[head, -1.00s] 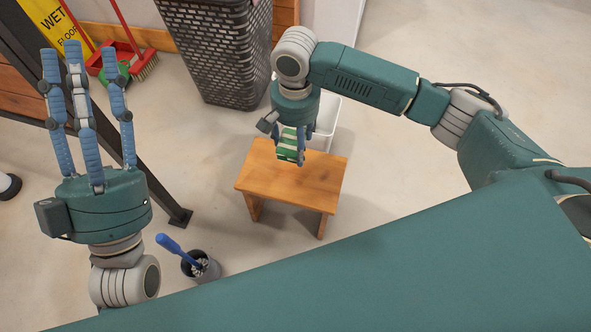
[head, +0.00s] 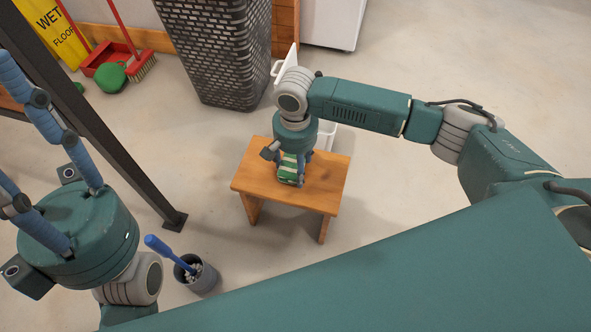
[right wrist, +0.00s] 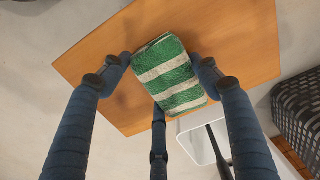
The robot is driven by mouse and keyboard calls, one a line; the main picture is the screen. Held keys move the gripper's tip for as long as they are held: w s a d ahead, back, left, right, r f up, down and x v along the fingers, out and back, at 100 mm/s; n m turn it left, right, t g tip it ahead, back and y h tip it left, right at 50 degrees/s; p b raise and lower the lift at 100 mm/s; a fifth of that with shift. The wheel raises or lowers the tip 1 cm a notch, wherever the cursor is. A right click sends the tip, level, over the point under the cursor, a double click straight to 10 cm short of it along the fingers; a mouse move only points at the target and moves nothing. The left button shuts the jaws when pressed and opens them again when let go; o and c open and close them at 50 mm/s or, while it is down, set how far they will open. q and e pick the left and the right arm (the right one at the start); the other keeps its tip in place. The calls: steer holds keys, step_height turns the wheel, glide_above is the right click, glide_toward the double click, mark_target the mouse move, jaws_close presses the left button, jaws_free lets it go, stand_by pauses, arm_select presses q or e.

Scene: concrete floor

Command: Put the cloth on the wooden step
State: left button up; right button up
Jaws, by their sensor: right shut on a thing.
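The cloth (head: 290,168) is a folded, green-and-white striped bundle. My right gripper (head: 291,176) is shut on it, fingers pointing down over the wooden step (head: 317,191). In the right wrist view the cloth (right wrist: 172,78) sits between the blue fingers, with the step's top (right wrist: 90,58) behind it. The cloth is at or just above the step top; I cannot tell if they touch. My left gripper (head: 45,150) is at the left edge of the head view, fingers spread and empty, partly cut off, away from the step.
A grey pot with a blue-handled brush (head: 196,274) stands left of the step. A dark post (head: 120,150) rises at the left. A dark laundry basket (head: 220,60) and a white bin (head: 326,137) stand behind. Floor right of the step is clear.

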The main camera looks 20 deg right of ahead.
steer(key=shift+f, duration=0.5)
steer(key=shift+r, duration=0.15)
steer(key=shift+p, duration=0.3)
steer(key=o, duration=1)
steer(key=shift+o, duration=0.2)
